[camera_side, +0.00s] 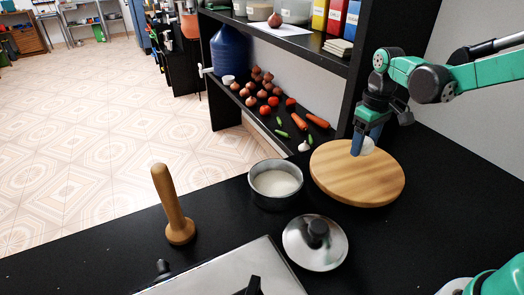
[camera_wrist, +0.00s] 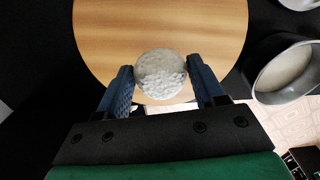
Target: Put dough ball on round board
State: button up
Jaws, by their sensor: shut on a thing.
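The dough ball is a small whitish ball (camera_side: 368,145) between the blue fingers of my gripper (camera_side: 363,140). In the wrist view the ball (camera_wrist: 161,74) shows between the two fingertips, and my gripper (camera_wrist: 160,82) is shut on it. The round board (camera_side: 345,182) is a light wooden disc on the black counter. The gripper and ball are over the far part of the board; the board (camera_wrist: 110,30) also lies behind the ball in the wrist view. I cannot tell whether the ball touches the board.
A metal pot (camera_side: 275,184) with pale contents stands left of the board, with a metal lid (camera_side: 315,243) in front. A wooden pestle (camera_side: 172,205) stands upright farther left. A black shelf (camera_side: 345,95) with vegetables rises behind. The counter right of the board is clear.

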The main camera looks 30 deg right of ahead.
aim_at(364, 146)
jog(key=shift+f, duration=1.95)
jog(key=o, duration=1.1)
jog(key=shift+f, duration=0.1)
